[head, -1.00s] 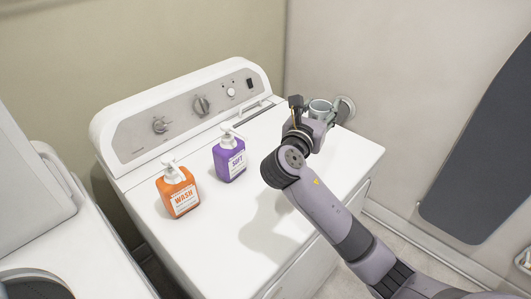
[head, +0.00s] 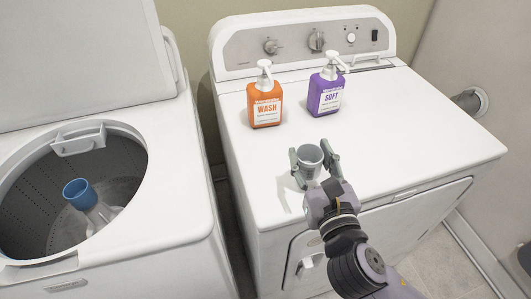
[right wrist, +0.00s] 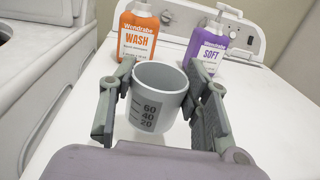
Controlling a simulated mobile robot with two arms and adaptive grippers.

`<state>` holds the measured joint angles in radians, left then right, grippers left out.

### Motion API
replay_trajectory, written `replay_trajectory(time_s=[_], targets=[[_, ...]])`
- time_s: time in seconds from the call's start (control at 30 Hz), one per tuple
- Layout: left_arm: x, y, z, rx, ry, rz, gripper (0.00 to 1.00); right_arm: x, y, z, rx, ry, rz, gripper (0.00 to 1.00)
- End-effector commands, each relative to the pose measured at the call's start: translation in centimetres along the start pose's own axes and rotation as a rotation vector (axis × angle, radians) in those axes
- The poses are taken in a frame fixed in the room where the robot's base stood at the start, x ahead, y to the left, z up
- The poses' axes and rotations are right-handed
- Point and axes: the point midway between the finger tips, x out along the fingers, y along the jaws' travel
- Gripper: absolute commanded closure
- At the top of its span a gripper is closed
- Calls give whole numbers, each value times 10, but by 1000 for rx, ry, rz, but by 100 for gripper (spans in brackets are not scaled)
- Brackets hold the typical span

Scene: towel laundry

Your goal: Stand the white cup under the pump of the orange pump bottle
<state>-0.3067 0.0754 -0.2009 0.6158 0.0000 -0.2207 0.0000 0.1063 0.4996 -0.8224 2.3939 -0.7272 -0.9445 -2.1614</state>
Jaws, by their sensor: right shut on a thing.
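The orange pump bottle (head: 265,104), labelled WASH, stands on top of the dryer with its white pump (head: 264,70) upright. My right gripper (head: 315,166) is shut on the white cup (head: 309,155), which looks pale grey and upright with its open mouth up. The cup is in front of the orange bottle and a little to its right, apart from it. In the right wrist view the cup (right wrist: 157,104) shows marks 60, 40 and 20, with a finger on each side. I cannot tell whether its base touches the dryer top. My left gripper is not in view.
A purple pump bottle (head: 326,94), labelled SOFT, stands just right of the orange one. The dryer top (head: 420,130) is clear to the right. An open washer (head: 150,235) stands at the left, a gap between it and the dryer, with a blue-topped object (head: 78,194) inside.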

Motion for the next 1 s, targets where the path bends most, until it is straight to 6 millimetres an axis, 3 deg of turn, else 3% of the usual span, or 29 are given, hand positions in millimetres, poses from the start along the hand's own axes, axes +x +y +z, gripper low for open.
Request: replay_trajectory(time_s=[0.13, 0.27, 0.8, 1.0], targets=[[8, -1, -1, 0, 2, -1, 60, -14, 18, -9, -1, 0, 68, 73], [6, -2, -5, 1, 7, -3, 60, -4, 23, -8, -2, -3, 84, 73], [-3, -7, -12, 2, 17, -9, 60, 135, 34, -7, -1, -2, 83, 73], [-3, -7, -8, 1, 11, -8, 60, 160, 36, -8, 0, -1, 83, 73]])
